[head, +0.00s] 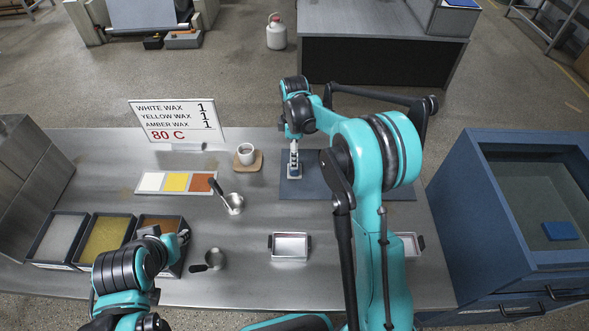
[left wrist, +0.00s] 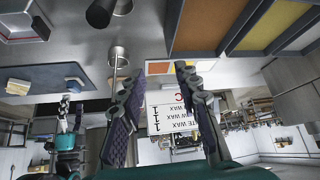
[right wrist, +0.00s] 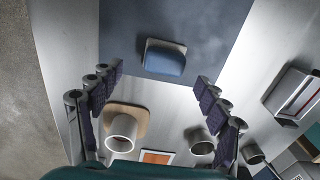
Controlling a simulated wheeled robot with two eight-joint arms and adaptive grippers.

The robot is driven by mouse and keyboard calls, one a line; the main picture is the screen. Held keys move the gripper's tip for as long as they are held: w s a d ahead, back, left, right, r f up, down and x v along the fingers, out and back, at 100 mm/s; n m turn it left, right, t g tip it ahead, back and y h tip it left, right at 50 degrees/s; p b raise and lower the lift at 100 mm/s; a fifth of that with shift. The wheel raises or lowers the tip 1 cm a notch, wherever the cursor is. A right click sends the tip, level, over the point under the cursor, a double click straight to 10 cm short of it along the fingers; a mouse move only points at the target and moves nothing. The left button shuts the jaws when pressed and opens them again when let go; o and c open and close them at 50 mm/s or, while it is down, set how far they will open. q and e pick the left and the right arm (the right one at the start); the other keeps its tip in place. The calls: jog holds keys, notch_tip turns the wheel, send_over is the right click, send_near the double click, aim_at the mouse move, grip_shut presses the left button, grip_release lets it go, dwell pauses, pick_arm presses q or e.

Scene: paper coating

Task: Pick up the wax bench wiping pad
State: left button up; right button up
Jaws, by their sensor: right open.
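The wiping pad (right wrist: 165,58), a small block with a blue top and a pale lower layer, lies on the dark blue mat (right wrist: 120,25). It also shows at the left in the left wrist view (left wrist: 75,84). My right gripper (head: 294,163) points down over the mat, its fingers hiding much of the pad in the head view. In the right wrist view my right gripper (right wrist: 160,76) is open, with the pad ahead between its fingertips and nothing held. My left gripper (head: 183,238) is open and empty beside the amber wax tray (head: 165,222).
A white cup on a wooden coaster (head: 247,156) stands left of the mat. Ladles (head: 232,203), a metal tray (head: 290,247) and a colour card (head: 176,183) lie on the bench. A blue tank (head: 520,200) with another blue pad (head: 560,231) stands right.

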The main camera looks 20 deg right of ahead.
aim_at(292, 174)
jog(key=f, duration=0.2)
jog(key=f+b, duration=0.1)
jog(key=f, duration=0.1)
jog(key=f+b, duration=0.1)
jog(key=f, duration=0.1)
jog(key=shift+s, duration=0.3)
jog(key=shift+r, duration=0.15)
jog(key=c, duration=1.2)
